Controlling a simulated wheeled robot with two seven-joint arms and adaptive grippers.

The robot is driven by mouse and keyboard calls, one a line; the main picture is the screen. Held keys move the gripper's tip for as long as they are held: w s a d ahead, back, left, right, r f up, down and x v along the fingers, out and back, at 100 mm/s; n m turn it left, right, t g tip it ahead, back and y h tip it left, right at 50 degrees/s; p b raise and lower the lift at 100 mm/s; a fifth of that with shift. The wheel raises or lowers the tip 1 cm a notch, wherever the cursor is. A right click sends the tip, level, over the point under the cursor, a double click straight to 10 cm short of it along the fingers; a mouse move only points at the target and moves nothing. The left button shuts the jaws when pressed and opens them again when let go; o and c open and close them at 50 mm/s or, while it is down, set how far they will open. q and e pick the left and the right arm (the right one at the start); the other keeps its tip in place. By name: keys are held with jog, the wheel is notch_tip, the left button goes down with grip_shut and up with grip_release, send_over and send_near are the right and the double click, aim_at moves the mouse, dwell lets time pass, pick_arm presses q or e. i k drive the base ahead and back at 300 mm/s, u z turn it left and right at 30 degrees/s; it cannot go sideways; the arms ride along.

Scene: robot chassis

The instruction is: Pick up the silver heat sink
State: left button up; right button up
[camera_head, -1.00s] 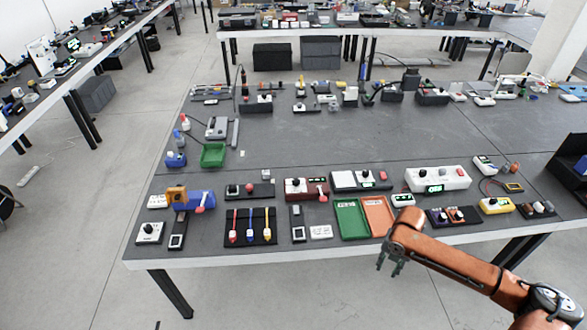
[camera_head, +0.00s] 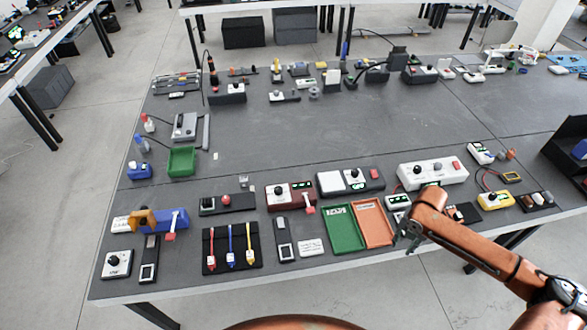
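A small silvery-grey block (camera_head: 243,181), which looks like the heat sink, sits on the dark table behind a black box with a red button (camera_head: 227,203). It is too small to make out fins. My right gripper (camera_head: 405,242) is over the front part of the table, beside the orange tray (camera_head: 372,222), well to the right of the block. Its fingers look apart, with nothing seen between them. My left gripper is out of view.
A green tray (camera_head: 344,228) stands beside the orange one. A dark red box (camera_head: 291,195) and a black-and-white box (camera_head: 350,182) stand right of the block. A small green bin (camera_head: 181,161) is at the left. The table's middle is clear.

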aim_at(243, 182)
jog(key=u, duration=0.4)
jog(key=i, duration=0.65)
jog(key=u, duration=1)
jog(key=i, duration=0.25)
jog(key=u, duration=0.2)
